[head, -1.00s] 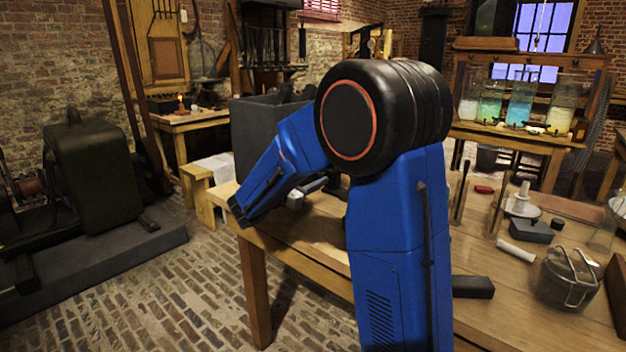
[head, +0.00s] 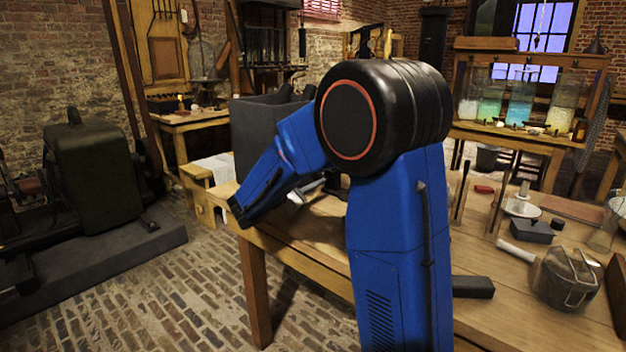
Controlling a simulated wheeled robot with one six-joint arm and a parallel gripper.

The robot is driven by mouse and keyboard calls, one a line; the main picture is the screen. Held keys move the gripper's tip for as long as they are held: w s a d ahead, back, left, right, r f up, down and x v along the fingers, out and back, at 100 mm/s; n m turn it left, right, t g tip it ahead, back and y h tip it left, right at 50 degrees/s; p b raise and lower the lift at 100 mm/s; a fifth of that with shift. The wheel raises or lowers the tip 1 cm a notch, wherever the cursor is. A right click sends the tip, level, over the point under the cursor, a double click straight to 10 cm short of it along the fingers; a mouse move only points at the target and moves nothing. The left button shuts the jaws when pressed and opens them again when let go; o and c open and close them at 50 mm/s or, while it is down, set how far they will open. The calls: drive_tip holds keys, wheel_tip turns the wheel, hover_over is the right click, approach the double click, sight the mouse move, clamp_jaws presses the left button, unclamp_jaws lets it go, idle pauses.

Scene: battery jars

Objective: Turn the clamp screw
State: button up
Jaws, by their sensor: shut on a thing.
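My blue arm stands over the workbench (head: 290,235), and its forearm slants down to the left. Only a small grey-white piece that looks like part of my gripper (head: 306,190) shows beside the forearm, low above the bench's left end. The fingertips are hidden by my arm. The clamp screw cannot be made out; it is hidden at the gripper. A dark grey open-topped box (head: 255,135) stands behind my forearm, partly covered by it.
On the bench's right are a metal pot (head: 566,280), a white roll (head: 516,251), a small dark block (head: 531,231) and a white stand (head: 522,205). A dark bar (head: 473,287) lies right of my arm. Glass jars (head: 520,102) stand on a back table.

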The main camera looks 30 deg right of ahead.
drive_tip(key=shift+m, duration=1.5)
drive_tip(key=o, duration=1.1)
drive_tip(key=shift+c, duration=0.2)
drive_tip(key=v, duration=1.7)
drive_tip(key=shift+s+a, duration=0.1)
drive_tip(key=shift+a, duration=0.1)
